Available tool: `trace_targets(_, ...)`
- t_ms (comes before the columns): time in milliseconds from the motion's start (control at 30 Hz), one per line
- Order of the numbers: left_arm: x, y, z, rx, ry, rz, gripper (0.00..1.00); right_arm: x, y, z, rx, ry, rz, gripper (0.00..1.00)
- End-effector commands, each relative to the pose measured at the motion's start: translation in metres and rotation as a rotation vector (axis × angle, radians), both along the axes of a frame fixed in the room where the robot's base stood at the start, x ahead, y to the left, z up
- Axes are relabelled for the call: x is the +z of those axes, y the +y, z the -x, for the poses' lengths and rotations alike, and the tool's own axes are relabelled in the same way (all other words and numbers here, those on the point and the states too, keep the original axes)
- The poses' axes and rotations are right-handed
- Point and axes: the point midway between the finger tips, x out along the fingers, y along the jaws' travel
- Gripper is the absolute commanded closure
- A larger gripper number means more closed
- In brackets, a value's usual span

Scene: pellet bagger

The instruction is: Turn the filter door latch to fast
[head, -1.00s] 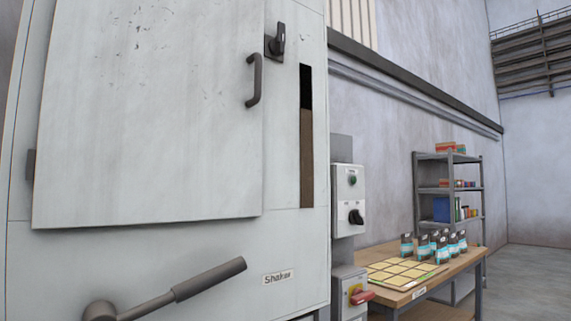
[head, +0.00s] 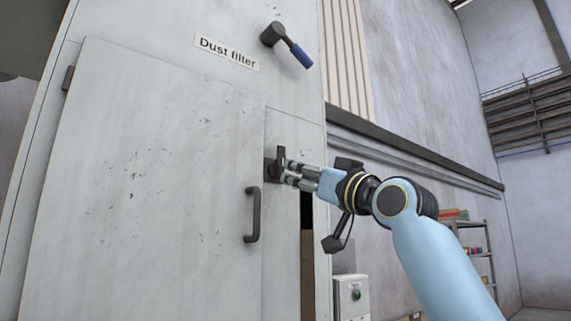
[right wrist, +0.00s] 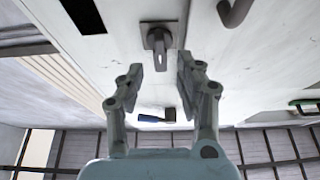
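The filter door latch (head: 281,160) is a small dark handle on a plate at the door's right edge, standing roughly upright in the head view. The filter door (head: 150,180) is a large grey panel and looks closed. My right gripper (head: 290,177) is at the latch in the head view. In the right wrist view the latch (right wrist: 159,42) lies just beyond and between the two spread fingertips of the right gripper (right wrist: 160,75), which is open. A gap shows between the fingers and the latch there. My left gripper is out of view.
A dark door pull (head: 252,215) sticks out below the latch. A blue-handled lever (head: 290,45) is above, beside the "Dust filter" label (head: 227,51). A dark vertical slot (head: 307,260) and a control box (head: 352,297) are below right. Shelves (head: 475,245) stand farther back.

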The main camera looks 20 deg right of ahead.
Motion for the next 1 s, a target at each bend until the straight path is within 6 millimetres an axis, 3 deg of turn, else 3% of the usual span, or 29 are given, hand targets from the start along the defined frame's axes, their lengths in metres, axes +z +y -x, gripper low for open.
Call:
trace_targets(100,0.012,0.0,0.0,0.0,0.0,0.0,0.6,0.013,0.008,-0.021,0.001,0.002,-0.002,0.64)
trace_targets(300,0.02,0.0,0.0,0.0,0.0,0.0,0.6,0.021,0.016,-0.044,0.0,0.001,-0.001,0.64)
trace_targets(667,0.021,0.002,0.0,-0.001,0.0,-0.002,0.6,0.021,0.018,-0.05,0.0,0.001,0.001,0.64)
trace_targets(933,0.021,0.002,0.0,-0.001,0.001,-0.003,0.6,0.021,0.018,-0.05,-0.001,0.001,0.001,0.97)
trace_targets(1000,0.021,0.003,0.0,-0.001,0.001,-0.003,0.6,0.022,0.018,-0.05,-0.001,0.0,0.001,1.0)
